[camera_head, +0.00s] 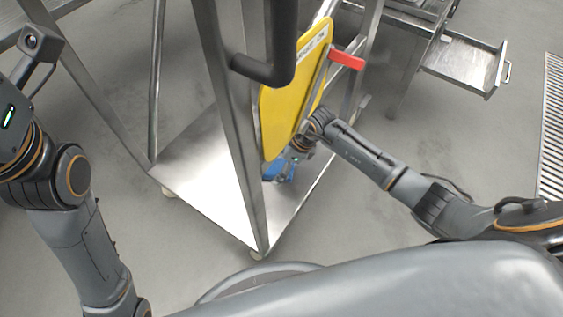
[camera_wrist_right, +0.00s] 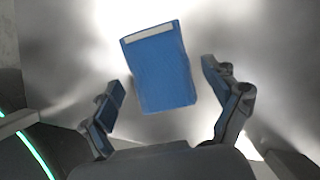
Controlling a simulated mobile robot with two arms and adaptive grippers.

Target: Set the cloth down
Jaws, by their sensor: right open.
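The blue cloth (camera_wrist_right: 158,75), a folded rectangle with a pale strip along one edge, shows in the right wrist view against the shiny metal lower shelf (camera_head: 208,168) of the cart. It appears to lie flat there. My right gripper (camera_wrist_right: 162,90) is open, with one finger on each side of the cloth and a visible gap to both. In the head view the right gripper (camera_head: 288,160) reaches low into the cart, partly hidden by the yellow board, with blue showing around it. My left arm is at the left; its fingers are out of view.
A yellow board (camera_head: 285,100) stands upright in the cart beside my right wrist, with a red piece (camera_head: 346,60) near it. The cart's metal posts (camera_head: 232,110) and a dark handle (camera_head: 275,65) rise in front. An open metal drawer (camera_head: 460,62) is at the upper right.

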